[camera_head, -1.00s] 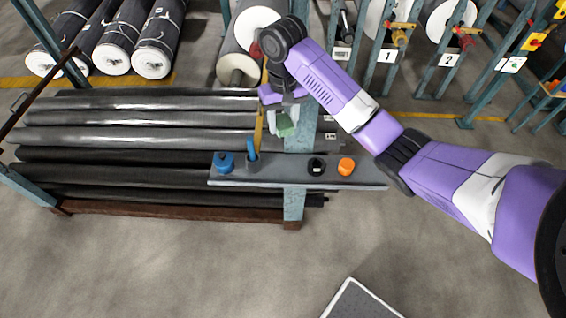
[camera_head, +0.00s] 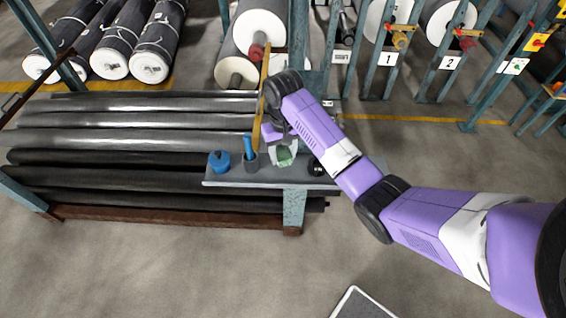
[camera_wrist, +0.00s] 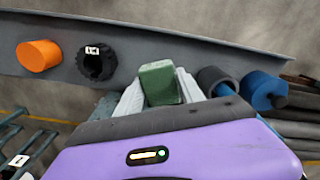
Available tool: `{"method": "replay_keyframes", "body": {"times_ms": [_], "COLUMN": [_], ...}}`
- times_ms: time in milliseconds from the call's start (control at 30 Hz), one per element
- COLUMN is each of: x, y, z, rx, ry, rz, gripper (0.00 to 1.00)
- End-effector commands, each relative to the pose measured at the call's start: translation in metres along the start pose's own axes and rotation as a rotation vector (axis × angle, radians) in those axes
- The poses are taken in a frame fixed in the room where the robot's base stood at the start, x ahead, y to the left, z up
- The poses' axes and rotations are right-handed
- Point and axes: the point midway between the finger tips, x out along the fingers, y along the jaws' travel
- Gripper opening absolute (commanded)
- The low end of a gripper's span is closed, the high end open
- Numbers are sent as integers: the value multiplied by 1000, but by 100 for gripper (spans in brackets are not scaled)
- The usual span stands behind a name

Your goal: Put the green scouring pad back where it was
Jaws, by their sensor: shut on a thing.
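The green scouring pad (camera_wrist: 159,83) is held between the pale fingers of my gripper (camera_wrist: 158,90) in the wrist view. In the head view the pad (camera_head: 285,157) shows at the tip of my gripper (camera_head: 283,154), over the grey shelf (camera_head: 232,178). The pad lies between the dark cup with a blue item (camera_head: 250,158) on the left and the black ring-like object (camera_head: 316,168) on the right. I cannot tell whether the pad touches the shelf.
A blue lidded pot (camera_head: 219,161) stands at the shelf's left end. An orange cylinder (camera_wrist: 39,56) stands beyond the black object; my arm hides it in the head view. A yellow upright bar (camera_head: 260,110) stands close to my wrist.

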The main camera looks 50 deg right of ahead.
Motion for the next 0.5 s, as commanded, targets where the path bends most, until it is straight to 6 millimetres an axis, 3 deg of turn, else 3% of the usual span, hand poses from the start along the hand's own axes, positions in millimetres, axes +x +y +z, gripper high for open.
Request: {"method": "replay_keyframes", "body": {"times_ms": [300, 500], "x": [39, 42], "y": [0, 0], "z": [1, 0], "rx": [0, 0], "ry": [-2, 0], "rz": [1, 0], "gripper": [7, 7]}}
